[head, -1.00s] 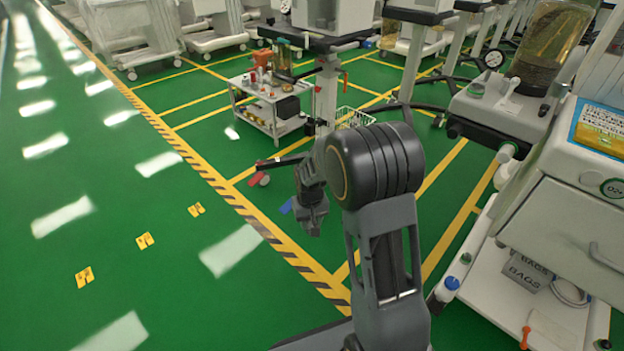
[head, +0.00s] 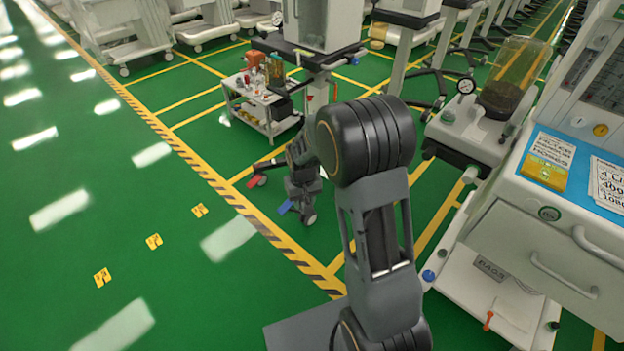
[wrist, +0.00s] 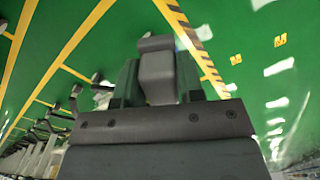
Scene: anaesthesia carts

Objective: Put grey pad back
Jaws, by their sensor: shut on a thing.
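The grey pad (wrist: 157,72) shows in the wrist view as a small pale grey block between the fingers. My gripper (wrist: 158,88) is shut on it, with one dark finger at each side of the block. In the head view my gripper (head: 303,188) hangs over the green floor, left of my arm's big joint. There it is small and dark against a cart's wheeled base, and I cannot make out the pad in it.
A white anaesthesia cart (head: 519,230) with drawers and a low shelf (head: 487,296) stands close on the right. A small trolley (head: 262,105) with bottles stands at the back. Open green floor (head: 110,220) with yellow lines lies on the left.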

